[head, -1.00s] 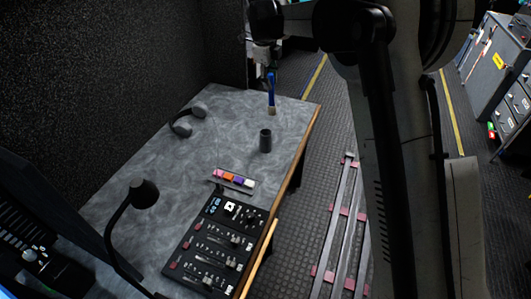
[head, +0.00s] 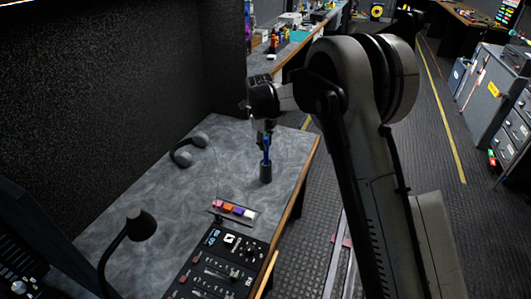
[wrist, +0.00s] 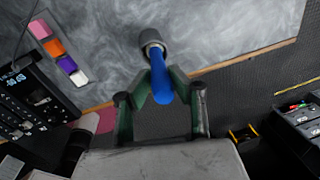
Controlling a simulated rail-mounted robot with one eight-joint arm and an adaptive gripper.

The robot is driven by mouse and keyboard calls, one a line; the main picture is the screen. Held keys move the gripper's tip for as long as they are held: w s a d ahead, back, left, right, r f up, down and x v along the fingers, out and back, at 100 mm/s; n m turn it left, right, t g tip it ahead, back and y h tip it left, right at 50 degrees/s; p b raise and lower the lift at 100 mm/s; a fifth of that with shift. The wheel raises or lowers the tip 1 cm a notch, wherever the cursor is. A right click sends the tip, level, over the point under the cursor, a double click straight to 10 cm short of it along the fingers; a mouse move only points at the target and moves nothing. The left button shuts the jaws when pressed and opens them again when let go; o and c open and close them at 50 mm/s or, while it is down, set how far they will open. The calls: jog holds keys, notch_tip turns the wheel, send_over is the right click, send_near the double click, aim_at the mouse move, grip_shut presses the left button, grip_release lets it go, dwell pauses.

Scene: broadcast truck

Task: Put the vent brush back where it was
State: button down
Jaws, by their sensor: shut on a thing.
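The vent brush (head: 267,147) has a blue handle and is held nearly upright, bristle end down. My gripper (head: 265,133) is shut on its handle; the fingers also show in the wrist view (wrist: 160,92), on both sides of the blue handle (wrist: 161,84). A dark round cup (head: 265,174) stands on the grey desk directly below the brush.
Headphones (head: 188,152) lie on the desk (head: 190,215) left of the cup. A strip of coloured blocks (head: 233,209) and a mixer panel (head: 223,262) lie nearer. A desk lamp (head: 140,222) stands at the front left. The desk's wooden edge (head: 301,178) runs close right of the cup.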

aim_at(266, 157)
notch_tip(266, 157, down, 4)
jog(key=shift+f, duration=0.15)
jog(key=c, duration=1.6)
grip_release()
jog(key=shift+o, duration=0.2)
notch_tip(266, 157, up, 12)
jog(key=s, duration=0.1)
jog(key=s+d+r+n+t, duration=0.1)
jog(key=s+d+r+n, duration=0.5)
jog(key=s+d+r, duration=0.4)
jog(key=s+d+r+n+t, duration=0.1)
jog(key=s+d+r+n, duration=0.2)
jog(key=s, duration=0.4)
jog(key=s+d+r+n+t+y, duration=0.1)
jog(key=s+d+n, duration=0.3)
jog(key=s, duration=0.3)
jog(key=s+d+r+n+t, duration=0.1)
jog(key=s+d+r+n, duration=0.2)
jog(key=s, duration=0.4)
jog(key=s+d+f+n+t, duration=0.1)
jog(key=s+f+n, duration=0.2)
jog(key=s, duration=0.3)
jog(key=s+d+f+n+t, duration=0.1)
jog(key=s+d+f+n, duration=0.1)
jog(key=s, duration=0.4)
jog(key=f+n, duration=0.1)
jog(key=n, duration=0.1)
jog(key=shift+d+f+n, duration=0.3)
jog(key=shift+n, duration=0.1)
